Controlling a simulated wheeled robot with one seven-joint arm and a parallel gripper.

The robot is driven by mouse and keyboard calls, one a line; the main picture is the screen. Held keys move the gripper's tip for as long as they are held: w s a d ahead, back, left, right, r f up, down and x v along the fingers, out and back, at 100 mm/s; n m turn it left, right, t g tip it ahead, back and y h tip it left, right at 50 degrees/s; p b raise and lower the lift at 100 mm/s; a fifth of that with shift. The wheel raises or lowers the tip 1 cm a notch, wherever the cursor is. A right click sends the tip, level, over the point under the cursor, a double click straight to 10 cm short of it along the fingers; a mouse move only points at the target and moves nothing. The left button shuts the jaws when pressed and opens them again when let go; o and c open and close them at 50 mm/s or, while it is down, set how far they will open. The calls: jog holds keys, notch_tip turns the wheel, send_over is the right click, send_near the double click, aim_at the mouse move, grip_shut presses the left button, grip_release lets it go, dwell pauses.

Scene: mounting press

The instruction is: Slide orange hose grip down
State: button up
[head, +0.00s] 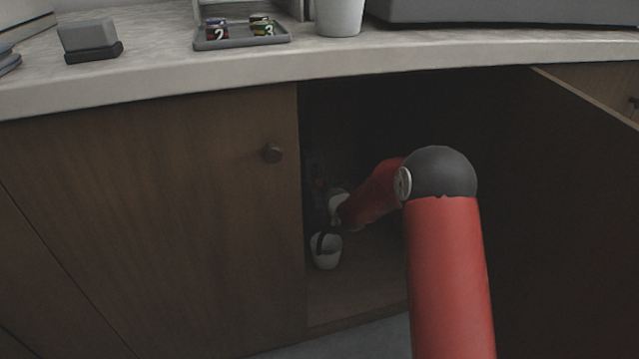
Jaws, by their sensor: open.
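My gripper (325,243) is small and dark, at the end of my red arm inside the open cupboard (345,285). It is just above or against a white cup-like thing (326,258) near the cupboard's left side. I cannot tell whether they touch. My gripper is open, with nothing clearly held. I cannot make out an orange hose grip. A faint reddish patch shows in the shadow behind my wrist, but I cannot tell what it is. My arm and the dark hide much of the inside.
An open door (590,160) stands on the right. The counter (160,75) above holds a grey tray (240,43) with several small cylinders, a white cup (339,15) and a grey block (88,36).

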aim_at(319, 182)
jog(key=g+h+p, duration=0.1)
jog(key=w+g+h+p, duration=0.1)
jog(key=g, duration=0.1)
jog(key=r+g+p, duration=0.1)
jog(key=g, duration=0.1)
jog(key=shift+w+d+m+h, duration=0.25)
jog(key=shift+m+h, duration=0.05)
jog(key=shift+h, duration=0.1)
jog(key=x, duration=0.7)
jog(key=shift+w+f, duration=0.1)
jog(key=shift+f, duration=0.2)
jog(key=shift+c, duration=0.2)
grip_shut()
